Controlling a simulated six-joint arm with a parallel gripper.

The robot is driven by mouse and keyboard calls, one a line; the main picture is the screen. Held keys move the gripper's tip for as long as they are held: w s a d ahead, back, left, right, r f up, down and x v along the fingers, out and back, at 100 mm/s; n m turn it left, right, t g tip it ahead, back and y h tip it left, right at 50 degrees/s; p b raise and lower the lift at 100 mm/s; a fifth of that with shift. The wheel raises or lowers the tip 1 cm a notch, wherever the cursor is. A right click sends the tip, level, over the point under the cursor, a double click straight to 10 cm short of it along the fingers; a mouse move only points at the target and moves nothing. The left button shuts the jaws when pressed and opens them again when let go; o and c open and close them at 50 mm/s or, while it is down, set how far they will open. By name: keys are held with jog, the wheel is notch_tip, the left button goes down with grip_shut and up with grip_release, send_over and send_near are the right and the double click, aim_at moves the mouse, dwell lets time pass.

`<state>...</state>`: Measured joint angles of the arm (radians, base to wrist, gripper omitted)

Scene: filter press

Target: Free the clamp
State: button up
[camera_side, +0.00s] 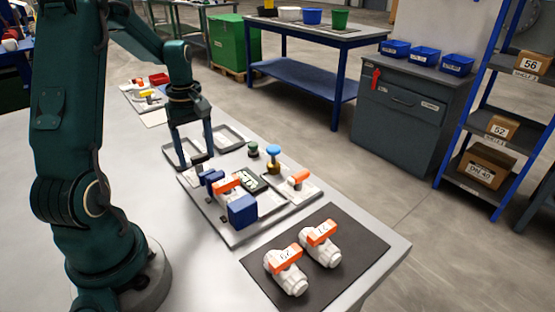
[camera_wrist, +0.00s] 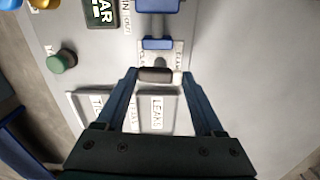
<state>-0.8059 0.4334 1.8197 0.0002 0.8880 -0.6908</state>
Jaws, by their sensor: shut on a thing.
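My gripper (camera_wrist: 157,75) is shut on a dark, rounded handle (camera_wrist: 155,74), which lies across between its fingertips. This looks like the clamp's handle; it stands over a small white labelled plate whose text I cannot fully read. In the side view my gripper (camera_side: 194,163) reaches down to the handle at the left end of the press. A small blue block (camera_wrist: 157,43) is just beyond the handle. A larger blue block (camera_side: 242,211) stands at the other end, with a white valve with an orange lever (camera_side: 228,184) between the blue parts.
A black sign reading "CLEAR" (camera_side: 250,180) lies beside the press. Green (camera_side: 253,149) and blue (camera_side: 273,151) knobs stand behind it. A tray labelled "LEAKS" (camera_wrist: 170,97) is under my gripper. Two white valves with orange levers (camera_side: 285,271) rest on a dark mat (camera_side: 351,245).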

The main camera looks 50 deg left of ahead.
jog(key=m, duration=0.8)
jog(key=shift+m, duration=0.3)
jog(key=m, duration=0.4)
jog(key=shift+m, duration=2.3)
